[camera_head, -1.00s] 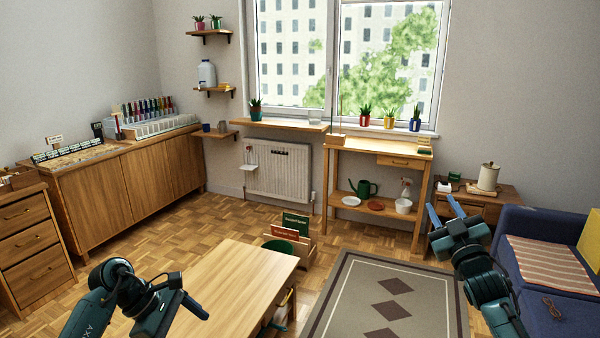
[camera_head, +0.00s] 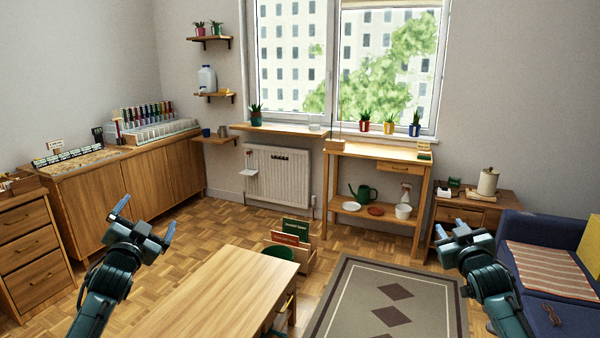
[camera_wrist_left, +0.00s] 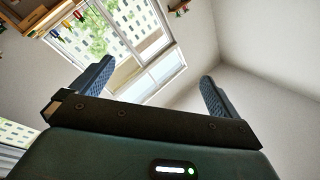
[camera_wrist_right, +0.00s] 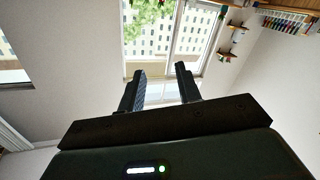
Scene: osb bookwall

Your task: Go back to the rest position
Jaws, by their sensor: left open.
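My left gripper (camera_head: 146,219) is raised at the left, above and beside the near wooden table. Its two fingers stand wide apart with nothing between them, as the left wrist view (camera_wrist_left: 157,72) also shows. My right gripper (camera_head: 452,228) is raised at the right, in front of the side table and sofa. Its fingers are apart with a narrower gap, empty in the right wrist view (camera_wrist_right: 160,72). Both grippers point up and away from me and touch nothing visible.
The low wooden table (camera_head: 215,295) is between my arms. A patterned rug (camera_head: 350,290) lies to its right. A blue sofa (camera_head: 535,235) is close to my right arm. Wooden cabinets (camera_head: 100,200) line the left wall.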

